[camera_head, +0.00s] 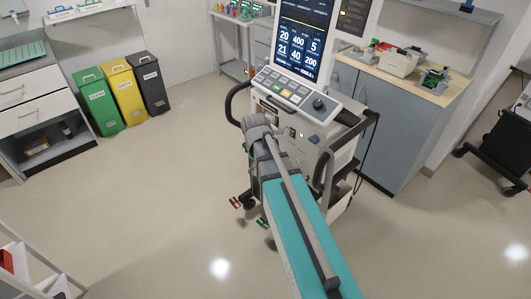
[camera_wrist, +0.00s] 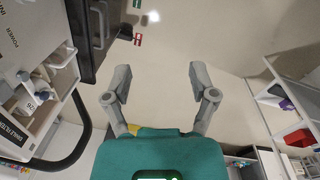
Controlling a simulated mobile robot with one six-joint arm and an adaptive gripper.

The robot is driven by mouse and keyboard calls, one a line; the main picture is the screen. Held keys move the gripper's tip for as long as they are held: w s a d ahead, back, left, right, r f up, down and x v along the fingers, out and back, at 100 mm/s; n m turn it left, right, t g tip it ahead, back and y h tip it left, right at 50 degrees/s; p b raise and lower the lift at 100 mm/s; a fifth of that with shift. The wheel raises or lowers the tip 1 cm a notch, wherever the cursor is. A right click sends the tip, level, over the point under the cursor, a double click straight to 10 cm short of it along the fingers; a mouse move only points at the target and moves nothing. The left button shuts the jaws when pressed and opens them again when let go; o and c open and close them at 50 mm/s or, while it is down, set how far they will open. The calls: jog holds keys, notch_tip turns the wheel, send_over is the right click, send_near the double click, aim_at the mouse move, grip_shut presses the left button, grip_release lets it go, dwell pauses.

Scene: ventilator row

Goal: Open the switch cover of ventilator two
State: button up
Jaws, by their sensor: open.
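I cannot make out a switch cover in either view. My gripper (camera_wrist: 160,83) is open and empty, with bare floor between its fingers and the ventilator off to the left. In the head view my arm reaches to the ventilator's front, hiding part of it; the gripper cannot be made out there.
A dark handle (camera_head: 236,103) curves out from the ventilator's left side. Green, yellow and dark bins (camera_head: 126,92) stand by the back wall. A cabinet with a wooden top (camera_head: 420,85) is close behind on the right. White shelving (camera_wrist: 275,105) shows right in the wrist view.

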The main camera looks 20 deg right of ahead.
jog(key=s+a+m, duration=0.5)
jog(key=s+m, duration=0.2)
jog(key=s, duration=0.2)
jog(key=shift+s+a+m+y, duration=0.15)
jog(key=shift+a+m+y, duration=0.25)
